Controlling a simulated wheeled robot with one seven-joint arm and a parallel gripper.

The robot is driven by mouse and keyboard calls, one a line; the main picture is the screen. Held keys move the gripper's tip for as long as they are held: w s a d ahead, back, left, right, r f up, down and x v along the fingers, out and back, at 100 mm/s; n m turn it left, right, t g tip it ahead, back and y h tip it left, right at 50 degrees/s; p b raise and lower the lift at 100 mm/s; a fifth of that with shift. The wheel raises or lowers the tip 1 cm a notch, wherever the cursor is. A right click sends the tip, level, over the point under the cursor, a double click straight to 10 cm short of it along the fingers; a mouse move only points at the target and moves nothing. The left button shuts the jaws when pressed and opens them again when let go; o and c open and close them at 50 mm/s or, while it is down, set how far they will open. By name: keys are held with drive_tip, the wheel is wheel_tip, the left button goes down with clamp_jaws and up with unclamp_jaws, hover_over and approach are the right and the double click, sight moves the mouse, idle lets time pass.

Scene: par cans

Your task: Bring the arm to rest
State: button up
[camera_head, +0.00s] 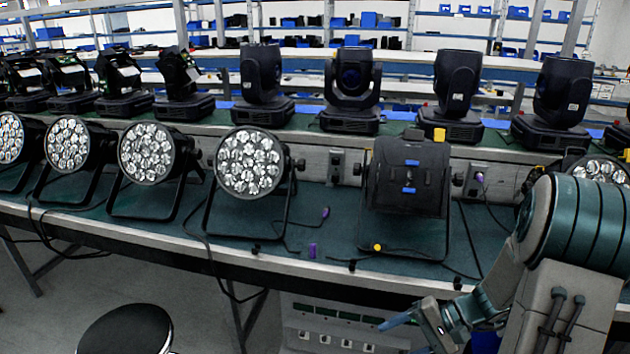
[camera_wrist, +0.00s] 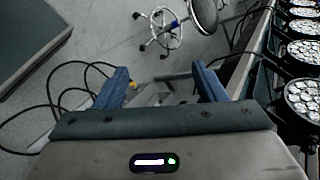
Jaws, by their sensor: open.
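My gripper (camera_wrist: 162,88) is open in the wrist view. Its two blue fingers stand apart, with only floor and some blurred grey parts between them. In the head view my gripper (camera_head: 402,322) hangs low at the right, in front of the table's front edge and below the tabletop. My arm reaches down to it from the right edge of the picture. Nothing is seen held in it. A par can (camera_head: 408,178) with its back turned stands on the table behind and above the gripper, apart from it.
The green table (camera_head: 330,222) carries a row of par cans, such as this one (camera_head: 250,163), with cables over its front edge. Moving-head lights (camera_head: 352,82) stand behind. A round stool (camera_head: 125,330) is at the lower left. The wrist view shows open floor (camera_wrist: 110,35) and loose cables.

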drive_tip(key=s+a+r+n+t+h+p, duration=0.1)
drive_tip(key=s+r+n+h+p, duration=0.1)
drive_tip(key=s+r+h, duration=0.3)
drive_tip(key=s+a+r+n+t+h+p, duration=0.1)
drive_tip(key=s+r+h, duration=0.5)
drive_tip(key=r, duration=0.8)
drive_tip(key=shift+s+a+r+n+t+p, duration=0.35)
drive_tip(key=shift+a+n+p, duration=0.1)
drive_tip(key=shift+n+p, duration=1.05)
